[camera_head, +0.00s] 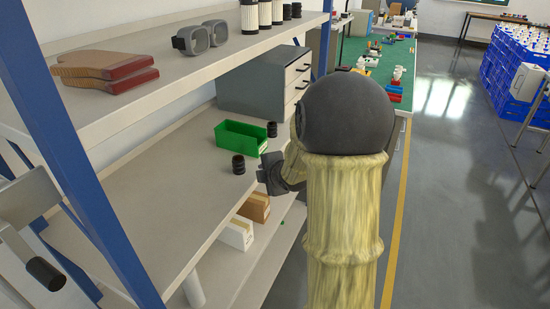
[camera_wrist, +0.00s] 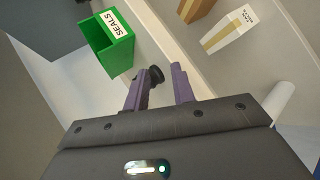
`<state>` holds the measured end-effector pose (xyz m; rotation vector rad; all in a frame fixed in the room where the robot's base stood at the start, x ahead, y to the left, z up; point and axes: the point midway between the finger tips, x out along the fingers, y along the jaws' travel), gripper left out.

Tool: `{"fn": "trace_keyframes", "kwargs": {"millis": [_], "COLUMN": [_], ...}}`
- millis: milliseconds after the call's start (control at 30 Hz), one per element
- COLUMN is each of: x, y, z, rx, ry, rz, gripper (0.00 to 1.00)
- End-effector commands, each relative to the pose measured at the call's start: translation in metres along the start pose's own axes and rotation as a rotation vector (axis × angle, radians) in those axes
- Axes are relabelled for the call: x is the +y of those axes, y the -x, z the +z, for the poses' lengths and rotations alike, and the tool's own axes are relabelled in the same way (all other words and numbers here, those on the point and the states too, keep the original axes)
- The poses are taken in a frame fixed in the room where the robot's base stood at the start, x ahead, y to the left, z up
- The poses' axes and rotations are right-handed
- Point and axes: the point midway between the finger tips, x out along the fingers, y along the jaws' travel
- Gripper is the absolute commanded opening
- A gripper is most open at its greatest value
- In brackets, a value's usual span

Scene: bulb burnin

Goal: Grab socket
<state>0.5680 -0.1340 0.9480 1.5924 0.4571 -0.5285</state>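A black ribbed socket (camera_head: 238,164) stands upright on the workbench near its front edge. A similar dark socket (camera_head: 271,129) stands farther back, by the right end of the green bin. My gripper (camera_head: 268,174) is just right of the nearer socket, at the bench's front edge, partly hidden by my arm. In the wrist view my gripper (camera_wrist: 160,80) is open, with its two purple-grey fingers apart. The black socket (camera_wrist: 156,75) shows beside the left fingertip, partly hidden by it. I cannot tell whether they touch.
A green bin (camera_head: 241,138) labelled SEALS stands behind the nearer socket. A grey drawer unit (camera_head: 265,85) is beyond it. A shelf (camera_head: 150,90) with goggles (camera_head: 200,37) overhangs the bench, held by a blue post (camera_head: 85,180). Boxes (camera_head: 237,233) sit below.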

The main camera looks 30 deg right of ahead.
Motion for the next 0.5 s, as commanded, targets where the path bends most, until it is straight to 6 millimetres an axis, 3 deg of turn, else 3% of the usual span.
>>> {"fn": "trace_keyframes", "kwargs": {"millis": [33, 300, 500], "x": [-0.011, -0.102, -0.162], "y": [0.01, 0.081, 0.138], "z": [-0.014, -0.072, -0.108], "rx": [-0.025, -0.275, -0.491], "ry": [-0.122, -0.879, -1.297], "rz": [-0.051, -0.341, -0.503], "gripper": [0.25, 0.25, 0.25]}}
